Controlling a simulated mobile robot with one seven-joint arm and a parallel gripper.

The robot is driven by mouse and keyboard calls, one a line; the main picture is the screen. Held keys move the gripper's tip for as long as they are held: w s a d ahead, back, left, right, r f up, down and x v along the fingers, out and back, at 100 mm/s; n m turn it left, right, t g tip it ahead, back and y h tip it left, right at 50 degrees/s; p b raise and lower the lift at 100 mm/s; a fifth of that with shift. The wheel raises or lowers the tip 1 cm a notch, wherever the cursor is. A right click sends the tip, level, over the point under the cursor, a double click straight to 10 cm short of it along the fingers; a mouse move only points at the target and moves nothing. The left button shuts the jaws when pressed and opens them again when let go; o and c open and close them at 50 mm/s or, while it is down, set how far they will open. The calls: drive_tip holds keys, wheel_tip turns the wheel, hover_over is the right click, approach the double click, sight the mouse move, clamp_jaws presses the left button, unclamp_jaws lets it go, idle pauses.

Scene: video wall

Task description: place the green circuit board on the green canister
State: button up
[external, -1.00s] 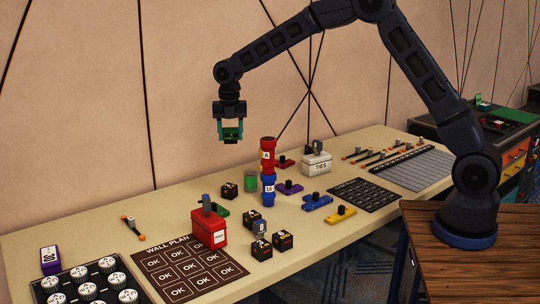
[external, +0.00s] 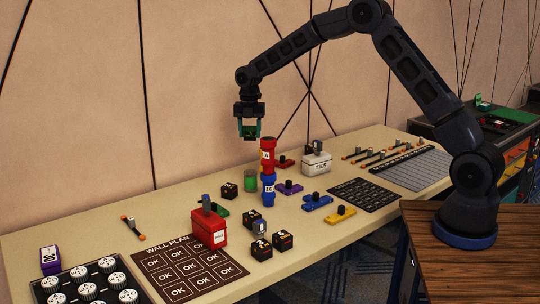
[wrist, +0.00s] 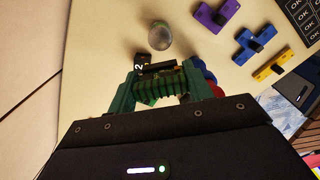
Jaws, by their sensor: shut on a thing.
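The green circuit board (external: 249,131) is held between the fingers of my gripper (external: 249,136), in the air above the table. In the wrist view the board (wrist: 163,82) shows as a ribbed green edge with a dark strip, between the two green fingers. The green canister (external: 250,181) stands upright on the table, below the gripper in the external view. In the wrist view the canister's round top (wrist: 160,36) lies beyond the board, apart from it.
A tall red and blue stack (external: 268,170) stands close to the canister's right. A black cube (external: 229,190) sits to its left. A red box (external: 209,227), a white ties box (external: 317,163) and coloured pieces stand around. The table's back left is mostly clear.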

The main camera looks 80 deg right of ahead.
wheel_tip(320, 180, down, 12)
drive_tip(key=shift+f, duration=0.2)
idle(0.4)
drive_tip(key=o, duration=0.9)
drive_tip(key=shift+f, duration=0.15)
drive_tip(key=shift+o, duration=0.2)
